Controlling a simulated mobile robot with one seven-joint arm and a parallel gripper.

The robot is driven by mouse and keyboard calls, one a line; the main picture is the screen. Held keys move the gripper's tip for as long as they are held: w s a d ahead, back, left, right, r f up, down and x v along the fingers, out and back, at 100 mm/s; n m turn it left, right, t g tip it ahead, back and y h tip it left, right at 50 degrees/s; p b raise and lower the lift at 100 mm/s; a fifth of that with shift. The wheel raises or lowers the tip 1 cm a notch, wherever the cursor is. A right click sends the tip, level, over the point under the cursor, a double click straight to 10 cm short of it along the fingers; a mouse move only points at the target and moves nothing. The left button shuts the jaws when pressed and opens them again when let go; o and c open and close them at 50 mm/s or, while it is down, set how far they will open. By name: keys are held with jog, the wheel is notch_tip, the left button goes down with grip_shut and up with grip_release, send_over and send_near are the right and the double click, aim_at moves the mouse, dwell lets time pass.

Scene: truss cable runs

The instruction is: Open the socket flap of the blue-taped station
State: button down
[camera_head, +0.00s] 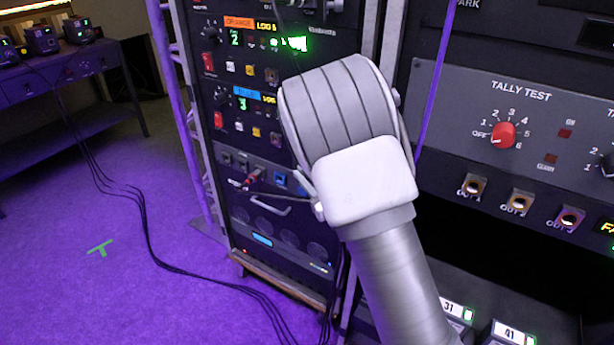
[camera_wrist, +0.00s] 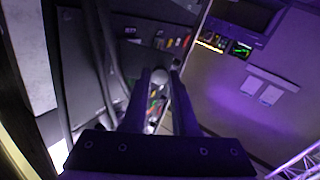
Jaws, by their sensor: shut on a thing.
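The blue-taped station is a dark panel with a blue label (camera_head: 247,94) and a green digit 3, in the tall rack in the head view. Its right part is hidden behind my arm, and I cannot make out a socket flap on it. My gripper (camera_wrist: 160,79) shows in the wrist view, with its two dark fingers close together around a small pale round knob (camera_wrist: 160,75). Blurred coloured parts show between the fingers below the knob. I cannot tell which station the knob belongs to. The head view does not show the fingertips.
An orange-labelled station (camera_head: 238,22) with a green 2 sits just above the blue one. A grey panel with a red knob (camera_head: 503,135) is at the right. Black cables (camera_head: 145,225) run across the purple floor. A desk (camera_head: 65,75) with devices stands at the far left.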

jog(key=c, duration=0.7)
grip_release()
jog(key=shift+a, duration=0.1)
